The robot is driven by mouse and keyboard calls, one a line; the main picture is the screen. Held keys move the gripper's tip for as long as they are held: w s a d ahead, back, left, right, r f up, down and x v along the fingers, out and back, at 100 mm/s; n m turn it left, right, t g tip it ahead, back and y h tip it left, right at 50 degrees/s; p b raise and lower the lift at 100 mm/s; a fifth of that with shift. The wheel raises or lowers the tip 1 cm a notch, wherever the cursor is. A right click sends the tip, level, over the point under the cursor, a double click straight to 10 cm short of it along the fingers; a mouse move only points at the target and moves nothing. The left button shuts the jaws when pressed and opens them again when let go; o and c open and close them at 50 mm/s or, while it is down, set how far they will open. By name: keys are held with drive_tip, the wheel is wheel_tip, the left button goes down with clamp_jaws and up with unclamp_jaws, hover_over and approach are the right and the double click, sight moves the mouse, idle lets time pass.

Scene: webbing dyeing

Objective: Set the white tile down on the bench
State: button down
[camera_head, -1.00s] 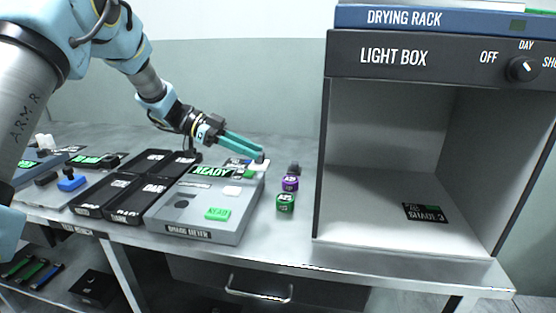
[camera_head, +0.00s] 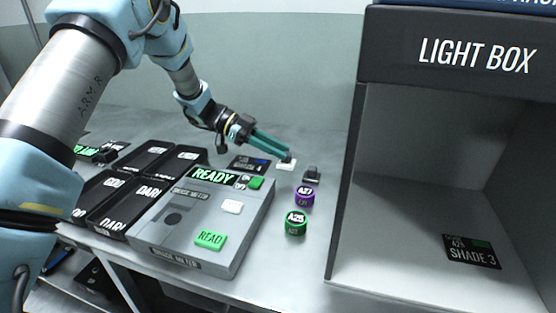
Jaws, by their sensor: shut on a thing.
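My gripper (camera_head: 285,157) is shut on the white tile (camera_head: 286,165), a small flat white piece at its fingertips. The tile is at the bench's back, beyond the meter's right rear corner. It looks very low over the bench top (camera_head: 335,215) or touching it; I cannot tell which. The fingers hide part of the tile.
The grey shade meter (camera_head: 150,231) shows READY and carries a green READ button (camera_head: 210,241) and a white patch (camera_head: 232,206). The light box (camera_head: 345,150) is further right.

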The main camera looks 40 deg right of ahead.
sight(278, 163)
drive_tip(key=shift+f+p, duration=0.4)
drive_tip(key=shift+f, duration=1.45)
drive_tip(key=shift+f, duration=0.15)
drive_tip(key=c, duration=0.7)
unclamp_jaws()
drive_tip(key=shift+o, duration=0.2)
